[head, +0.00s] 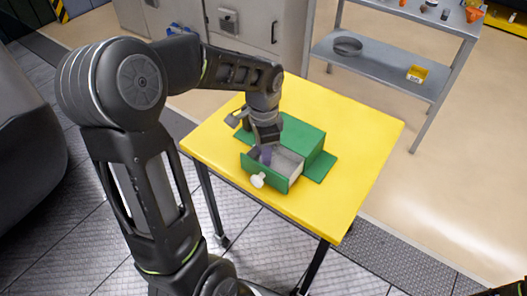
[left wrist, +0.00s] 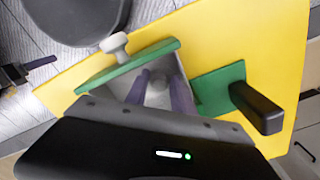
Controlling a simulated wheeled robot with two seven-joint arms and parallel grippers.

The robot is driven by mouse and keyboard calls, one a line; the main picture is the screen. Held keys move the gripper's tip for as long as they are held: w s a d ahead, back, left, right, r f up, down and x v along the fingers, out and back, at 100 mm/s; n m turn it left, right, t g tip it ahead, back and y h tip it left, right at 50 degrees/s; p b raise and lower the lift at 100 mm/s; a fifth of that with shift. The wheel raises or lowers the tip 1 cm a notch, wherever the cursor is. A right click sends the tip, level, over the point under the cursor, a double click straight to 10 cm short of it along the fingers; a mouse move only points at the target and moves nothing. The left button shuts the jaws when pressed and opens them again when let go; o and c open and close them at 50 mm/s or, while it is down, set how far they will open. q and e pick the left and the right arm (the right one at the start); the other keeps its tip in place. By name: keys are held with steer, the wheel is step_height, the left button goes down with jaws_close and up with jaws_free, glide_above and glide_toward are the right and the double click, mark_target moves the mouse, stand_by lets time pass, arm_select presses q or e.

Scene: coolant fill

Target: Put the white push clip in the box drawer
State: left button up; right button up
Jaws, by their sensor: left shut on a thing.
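The green box (head: 304,132) stands on the yellow table, with its grey-lined drawer (head: 289,163) pulled open. A white knob (head: 258,180) sits on the drawer front and also shows in the left wrist view (left wrist: 114,43). My left gripper (head: 266,158) points down into the open drawer. In the left wrist view its purple fingers (left wrist: 160,92) are a little apart, shut on a small pale thing between them, likely the white push clip (left wrist: 159,91). The clip is hidden in the head view. My right gripper (left wrist: 40,63) shows partly at the left edge of the left wrist view.
The yellow table (head: 365,145) is clear right of the box. A dark upright block (left wrist: 258,108) stands at the box's green base flange. A grey shelf unit (head: 385,68) with a yellow bin (head: 417,74) stands behind, with grey cabinets (head: 245,28) at the back.

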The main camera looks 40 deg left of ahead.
arm_select(q)
steer(key=o, duration=0.8)
step_height(320, 180, up, 12)
steer(key=shift+r+p, duration=0.15)
steer(key=shift+p, duration=0.2)
